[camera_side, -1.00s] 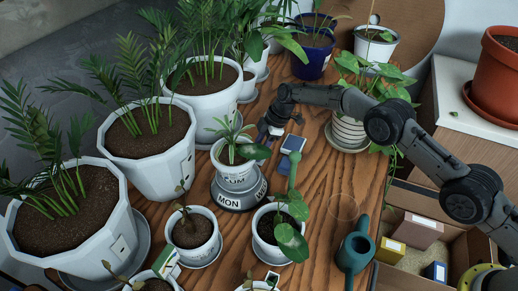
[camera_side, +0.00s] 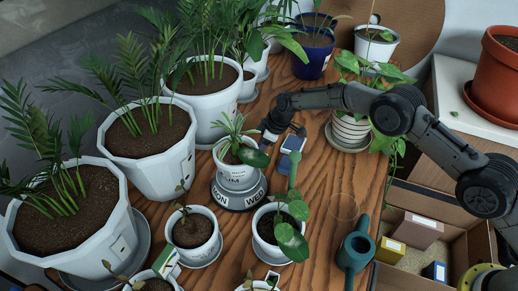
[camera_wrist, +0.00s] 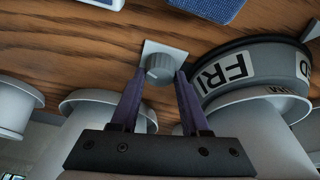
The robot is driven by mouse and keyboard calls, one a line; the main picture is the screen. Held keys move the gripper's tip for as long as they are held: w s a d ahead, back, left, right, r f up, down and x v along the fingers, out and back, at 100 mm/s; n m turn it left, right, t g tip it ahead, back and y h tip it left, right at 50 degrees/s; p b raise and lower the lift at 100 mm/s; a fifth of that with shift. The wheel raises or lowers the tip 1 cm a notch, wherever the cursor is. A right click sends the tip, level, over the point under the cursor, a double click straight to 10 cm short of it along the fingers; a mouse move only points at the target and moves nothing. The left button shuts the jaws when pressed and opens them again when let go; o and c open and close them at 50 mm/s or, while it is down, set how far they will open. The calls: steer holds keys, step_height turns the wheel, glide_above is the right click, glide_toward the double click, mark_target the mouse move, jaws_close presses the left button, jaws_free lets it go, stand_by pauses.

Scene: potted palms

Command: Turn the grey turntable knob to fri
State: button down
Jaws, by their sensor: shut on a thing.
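The grey knob (camera_wrist: 160,67) sits on a pale square plate (camera_wrist: 151,50) on the wooden table. My gripper (camera_wrist: 160,80) is shut on it, with one purple finger on each side; my gripper (camera_side: 268,137) hides the knob in the side view. Beside it is the dark grey turntable (camera_side: 241,203), which carries a white pot (camera_side: 238,180) with a small plant. Its rim shows part of MON and WED towards the side camera. In the wrist view, FRI shows on the turntable (camera_wrist: 223,75) rim facing the knob side, with part of another label at the right edge.
A blue-topped device (camera_side: 293,144) stands right of my gripper. Large white palm pots (camera_side: 155,160) line the left. Small potted plants (camera_side: 193,233) stand in front, with a teal watering can (camera_side: 355,250) at right. Bare wood lies around (camera_side: 330,205).

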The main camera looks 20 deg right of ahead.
steer(key=m+t+h, duration=0.1)
steer(key=m, duration=0.2)
steer(key=shift+a+m, duration=0.1)
steer(key=shift+m, duration=0.2)
steer(key=shift+s+m+h, duration=0.1)
steer(key=shift+m+h, duration=0.6)
steer(key=shift+m, duration=1)
steer(key=shift+c, duration=2)
jaws_free()
